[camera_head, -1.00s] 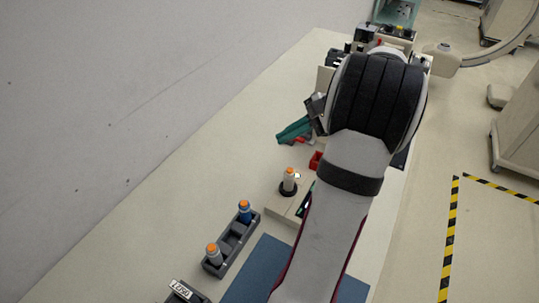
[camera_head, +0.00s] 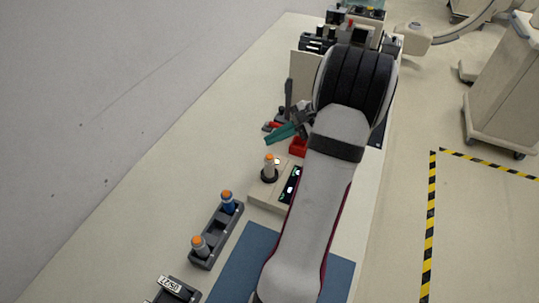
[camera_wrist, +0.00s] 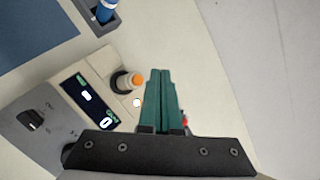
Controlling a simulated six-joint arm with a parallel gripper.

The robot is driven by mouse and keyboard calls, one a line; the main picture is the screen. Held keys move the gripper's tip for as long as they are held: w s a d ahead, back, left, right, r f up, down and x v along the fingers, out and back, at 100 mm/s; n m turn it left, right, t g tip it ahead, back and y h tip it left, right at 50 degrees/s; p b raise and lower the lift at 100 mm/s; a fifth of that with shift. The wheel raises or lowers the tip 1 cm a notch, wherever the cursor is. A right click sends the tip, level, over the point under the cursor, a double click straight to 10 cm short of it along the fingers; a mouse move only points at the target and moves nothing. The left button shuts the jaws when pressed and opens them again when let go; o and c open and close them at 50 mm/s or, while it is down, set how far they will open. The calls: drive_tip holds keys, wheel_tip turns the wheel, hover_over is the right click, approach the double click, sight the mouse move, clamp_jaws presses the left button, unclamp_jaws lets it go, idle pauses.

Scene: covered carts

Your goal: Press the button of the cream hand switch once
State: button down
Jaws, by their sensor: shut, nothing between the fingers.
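The cream hand switch (camera_head: 269,172) stands upright in a dark round holder on a cream console (camera_head: 262,193). Its orange button faces up. In the wrist view the switch (camera_wrist: 124,84) with its orange button (camera_wrist: 138,79) is just left of the fingertips. My gripper (camera_head: 267,141) has teal fingers, shut and empty. In the head view its tips appear just beyond the button, apart from it.
A dark rack (camera_head: 220,229) holds a blue hand switch (camera_head: 228,203) and a greyish one (camera_head: 199,247), both orange-topped. A red box (camera_head: 298,147) is behind the console. A blue mat (camera_head: 244,262) lies in front. A wall runs along the left.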

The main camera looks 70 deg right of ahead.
drive_tip(key=shift+f, duration=1.45)
drive_tip(key=shift+f, duration=0.15)
idle(0.8)
drive_tip(key=shift+f, duration=0.25)
drive_tip(key=shift+f, duration=0.4)
idle(0.5)
idle(0.4)
drive_tip(key=shift+r, duration=0.85)
drive_tip(key=shift+r, duration=2.5)
